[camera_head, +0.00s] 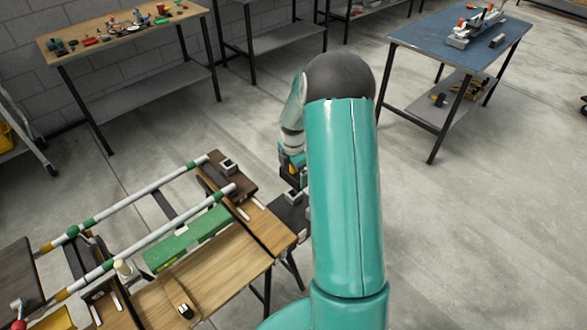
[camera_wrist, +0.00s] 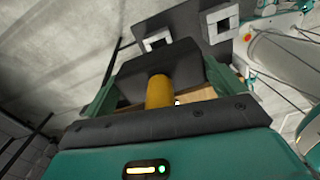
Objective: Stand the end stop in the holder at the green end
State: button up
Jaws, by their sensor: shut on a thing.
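My gripper (camera_wrist: 165,82) is shut on the end stop (camera_wrist: 187,72), a dark block with a yellow cylinder (camera_wrist: 159,92) towards my palm. In the wrist view the two teal fingers flank it. In the head view my gripper (camera_head: 291,163) is mostly hidden behind my arm. A socketed holder (camera_head: 228,166) stands near the green-banded rail ends, and a second socket (camera_head: 293,197) lies beside my arm. The block's underside is hidden.
Two white rails (camera_head: 140,212) with green and yellow bands run above the wooden bench (camera_head: 222,282). A cluttered table (camera_head: 125,42) and a blue-topped table (camera_head: 462,62) stand behind. The floor at right is clear.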

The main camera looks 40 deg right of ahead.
aim_at(294, 182)
jog(key=shift+f, duration=2.8)
jog(key=o, duration=0.8)
jog(key=shift+o, duration=0.2)
notch_tip(294, 182, up, 13)
jog(key=shift+r, duration=0.4)
